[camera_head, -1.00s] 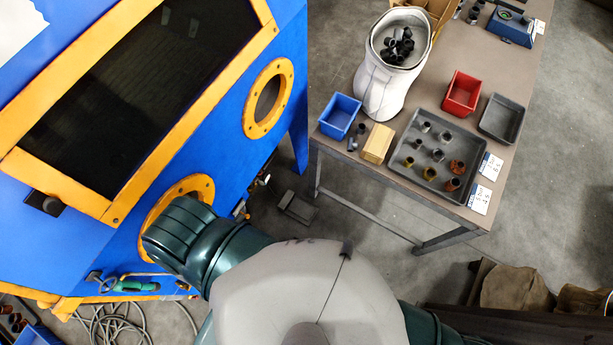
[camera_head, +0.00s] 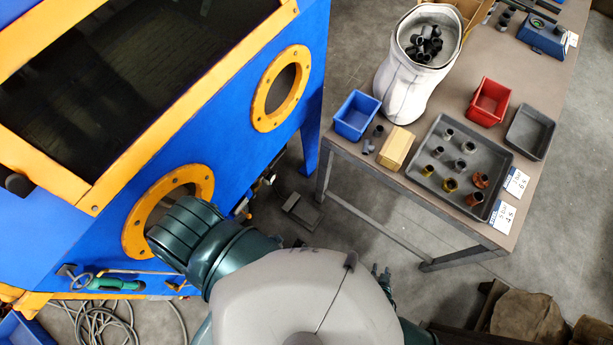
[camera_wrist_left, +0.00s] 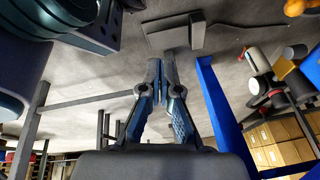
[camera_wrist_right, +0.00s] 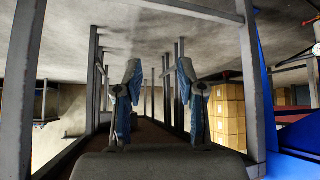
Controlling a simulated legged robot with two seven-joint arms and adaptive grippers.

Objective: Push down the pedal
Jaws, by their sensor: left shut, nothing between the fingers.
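The pedal (camera_head: 301,211) is a dark grey block on the concrete floor, between the blue cabinet and the table. It also shows at the top of the left wrist view (camera_wrist_left: 176,33), beyond the fingertips and apart from them. My left gripper (camera_wrist_left: 162,68) is shut and empty, pointing toward the pedal; it is hidden in the head view. My right gripper (camera_head: 383,280) shows small beside my body in the head view. In the right wrist view (camera_wrist_right: 157,75) its fingers are wide apart with nothing between them.
The blue cabinet (camera_head: 235,150) with orange-rimmed portholes stands left of the pedal, its leg (camera_head: 311,147) close by. The table (camera_head: 400,195) holds bins, a tray and a white sack; its metal frame stands right of the pedal.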

